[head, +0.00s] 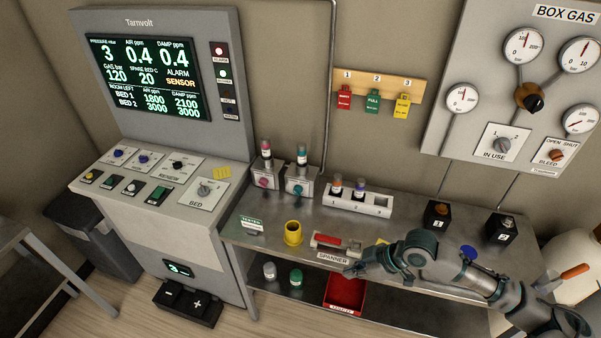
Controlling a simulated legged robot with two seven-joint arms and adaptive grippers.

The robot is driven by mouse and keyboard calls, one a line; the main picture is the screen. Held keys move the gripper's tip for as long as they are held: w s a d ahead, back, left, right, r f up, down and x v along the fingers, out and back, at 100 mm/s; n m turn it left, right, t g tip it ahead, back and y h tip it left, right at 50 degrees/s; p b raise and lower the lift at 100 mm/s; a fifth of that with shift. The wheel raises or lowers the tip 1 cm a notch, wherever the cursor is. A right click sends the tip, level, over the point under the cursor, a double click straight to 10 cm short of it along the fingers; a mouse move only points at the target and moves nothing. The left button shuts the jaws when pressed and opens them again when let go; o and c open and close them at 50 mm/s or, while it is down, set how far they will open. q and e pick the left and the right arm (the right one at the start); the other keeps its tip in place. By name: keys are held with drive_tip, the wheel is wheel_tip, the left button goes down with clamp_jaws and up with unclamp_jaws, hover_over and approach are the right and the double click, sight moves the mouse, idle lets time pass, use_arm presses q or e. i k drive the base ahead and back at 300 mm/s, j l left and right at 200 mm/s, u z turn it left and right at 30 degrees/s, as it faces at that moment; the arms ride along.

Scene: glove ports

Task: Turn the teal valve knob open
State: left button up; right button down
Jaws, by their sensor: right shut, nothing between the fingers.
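The teal valve knob (297,189) is on the front of a small grey box at the back of the steel bench. A small bottle with a teal cap (302,153) stands on top of that box. My right gripper (351,270) is shut and empty. It is near the bench's front edge by the SPANNER label, to the right of and nearer than the knob, and apart from it. The knob's exact angle is too small to tell. My left gripper is not in view.
A matching box with a pink knob (264,182) stands left of the teal one. A white rack (357,203) with bottles is to its right. A yellow cup (293,233) and a red-handled tool (330,241) lie in front. A console (150,210) borders the bench at left.

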sight(298, 190)
drive_tip(key=i, duration=1.3)
